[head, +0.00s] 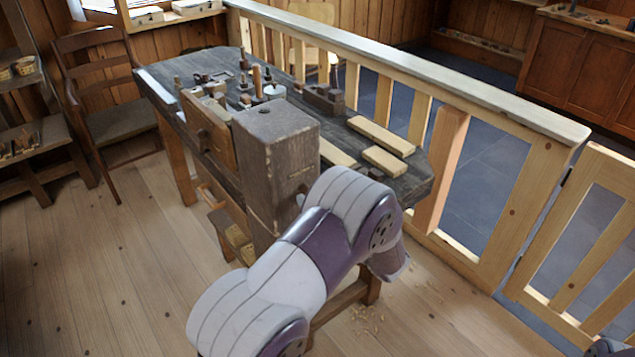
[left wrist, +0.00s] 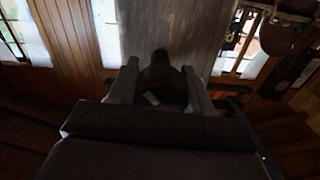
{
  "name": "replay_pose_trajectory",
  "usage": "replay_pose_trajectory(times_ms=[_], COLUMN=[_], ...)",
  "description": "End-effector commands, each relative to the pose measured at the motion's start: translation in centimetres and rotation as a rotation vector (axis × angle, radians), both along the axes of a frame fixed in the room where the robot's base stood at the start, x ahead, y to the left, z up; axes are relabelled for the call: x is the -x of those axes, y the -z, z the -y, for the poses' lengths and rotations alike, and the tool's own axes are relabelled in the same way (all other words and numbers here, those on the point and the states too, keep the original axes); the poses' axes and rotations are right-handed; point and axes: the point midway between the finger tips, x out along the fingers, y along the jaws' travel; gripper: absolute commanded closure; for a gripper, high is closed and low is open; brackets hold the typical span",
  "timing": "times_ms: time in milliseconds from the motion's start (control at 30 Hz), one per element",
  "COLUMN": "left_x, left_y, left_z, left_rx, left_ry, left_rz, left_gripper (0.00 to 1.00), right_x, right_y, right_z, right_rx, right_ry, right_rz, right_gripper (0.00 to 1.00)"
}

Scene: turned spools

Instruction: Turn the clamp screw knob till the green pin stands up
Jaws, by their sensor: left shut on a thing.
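In the left wrist view, my left gripper (left wrist: 160,70) has its two fingers on either side of a dark, rounded clamp screw knob (left wrist: 160,76), shut on it. A small pale mark shows low on the knob, too dim to make out. A grey wooden surface lies beyond the knob. In the head view, my left arm reaches to the near side of a tall wooden block (head: 275,150) on the workbench. The arm hides the gripper and the knob there. I cannot make out a green pin in either view. My right gripper is not in view.
The dark workbench (head: 402,182) carries small tools, wooden strips (head: 381,136) and a plane-like block (head: 323,98). A wooden railing (head: 440,90) runs close behind it. A chair (head: 110,125) stands at the left. The floor (head: 90,270) at front left is clear.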

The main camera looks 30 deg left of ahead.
Motion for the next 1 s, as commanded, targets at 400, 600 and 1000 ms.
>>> replay_pose_trajectory(times_ms=[400,600,1000], left_x=[-0.2,-0.2,-0.3], left_y=[-0.8,-0.7,-0.4], left_z=[0.1,0.1,0.2], left_rx=[-0.152,-0.225,-0.369], left_ry=[0.002,0.004,0.005], left_rz=[-0.36,-0.535,-0.883], left_gripper=[0.81,0.81,0.81], right_x=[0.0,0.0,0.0], right_y=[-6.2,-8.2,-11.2], right_z=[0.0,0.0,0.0], right_rx=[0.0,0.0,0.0], right_ry=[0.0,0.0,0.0], right_rz=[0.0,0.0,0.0], right_gripper=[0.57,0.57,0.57])
